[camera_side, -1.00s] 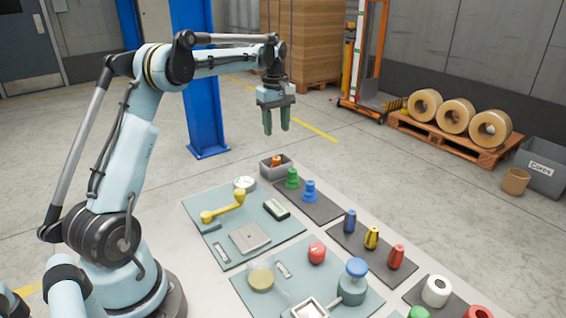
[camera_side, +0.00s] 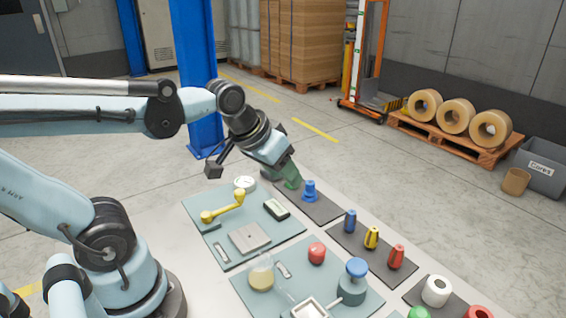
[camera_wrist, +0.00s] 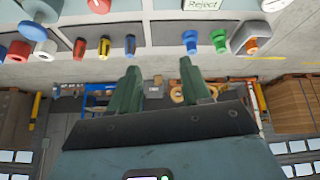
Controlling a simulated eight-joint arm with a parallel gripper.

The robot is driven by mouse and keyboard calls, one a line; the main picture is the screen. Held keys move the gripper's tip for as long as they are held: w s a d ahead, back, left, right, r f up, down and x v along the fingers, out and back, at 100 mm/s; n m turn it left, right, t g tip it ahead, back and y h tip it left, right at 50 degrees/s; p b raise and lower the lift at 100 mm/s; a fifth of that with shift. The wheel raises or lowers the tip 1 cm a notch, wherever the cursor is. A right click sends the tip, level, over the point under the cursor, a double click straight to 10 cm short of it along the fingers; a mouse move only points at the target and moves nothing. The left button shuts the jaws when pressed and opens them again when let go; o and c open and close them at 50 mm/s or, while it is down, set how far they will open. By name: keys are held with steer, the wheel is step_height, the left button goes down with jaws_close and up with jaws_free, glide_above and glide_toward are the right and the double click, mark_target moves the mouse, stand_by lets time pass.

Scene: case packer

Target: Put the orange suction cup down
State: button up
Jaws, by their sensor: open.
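The orange suction cup (camera_wrist: 252,44) sits in a small grey bin (camera_wrist: 238,40) at the top right of the wrist view. In the side view, my arm hides the cup and most of the bin. My gripper (camera_wrist: 159,67) is open, with nothing between its two green fingers. In the side view, it is tilted down near the far end of the table, in front of the bin and the green suction cup. A green suction cup (camera_wrist: 218,40) and a blue one (camera_wrist: 190,41) stand beside the bin; the blue one also shows in the side view (camera_side: 310,190).
A dark mat (camera_side: 326,213) lies under the cups. Blue, yellow and red tapered pieces stand on another mat (camera_side: 343,240). A yellow crank (camera_side: 224,208), a dial (camera_side: 245,184) and a metal plate (camera_side: 249,238) are on the near teal panel. A blue post (camera_side: 205,130) stands behind the table.

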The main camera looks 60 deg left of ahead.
steer(key=shift+s+d+f+m+t, duration=0.4)
steer(key=shift+s+d+f+m, duration=0.45)
steer(key=shift+s+f+m, duration=0.25)
stand_by(0.6)
